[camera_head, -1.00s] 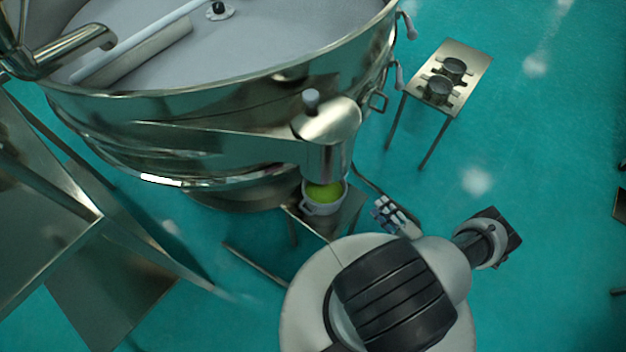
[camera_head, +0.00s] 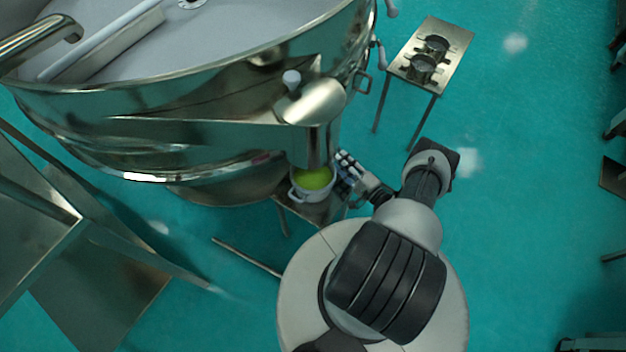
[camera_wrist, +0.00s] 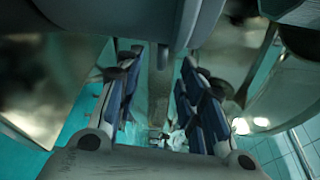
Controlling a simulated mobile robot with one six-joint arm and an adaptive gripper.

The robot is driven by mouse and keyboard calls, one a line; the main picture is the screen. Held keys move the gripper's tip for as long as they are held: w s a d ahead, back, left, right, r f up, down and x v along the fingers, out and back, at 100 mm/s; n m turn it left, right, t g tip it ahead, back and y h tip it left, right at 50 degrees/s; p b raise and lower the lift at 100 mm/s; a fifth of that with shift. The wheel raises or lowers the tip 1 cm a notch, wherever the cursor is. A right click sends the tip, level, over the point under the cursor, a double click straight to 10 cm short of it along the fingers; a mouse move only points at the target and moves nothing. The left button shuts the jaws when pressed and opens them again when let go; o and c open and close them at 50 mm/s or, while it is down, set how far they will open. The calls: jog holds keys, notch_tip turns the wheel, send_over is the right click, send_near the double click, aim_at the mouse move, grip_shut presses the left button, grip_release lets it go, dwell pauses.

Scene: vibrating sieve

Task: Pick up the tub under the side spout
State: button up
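The tub (camera_head: 312,189), a small pale pot with side handles and yellow-green contents, stands upright on a small metal stand (camera_head: 325,211). It is directly below the side spout (camera_head: 317,143) of the sieve. My gripper (camera_head: 346,167) is just right of the tub, its fingers pointing toward the upper left. In the head view I cannot tell whether they touch the tub. In the wrist view the blue-padded fingers (camera_wrist: 160,100) are spread with a gap between them, and I see nothing clamped there. A grey curved surface crosses the top of that view; I cannot tell what it is.
The large round metal sieve (camera_head: 200,100) fills the upper left, above the tub. A small metal table (camera_head: 447,45) with two dark round items stands at the upper right. Metal platforms (camera_head: 105,285) are at the left.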

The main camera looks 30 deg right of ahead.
jog(key=w, duration=0.3)
jog(key=shift+w+a+b, duration=0.1)
jog(key=shift+a+b, duration=0.1)
jog(key=shift+b, duration=0.1)
jog(key=shift+c, duration=0.2)
grip_shut()
dwell(0.4)
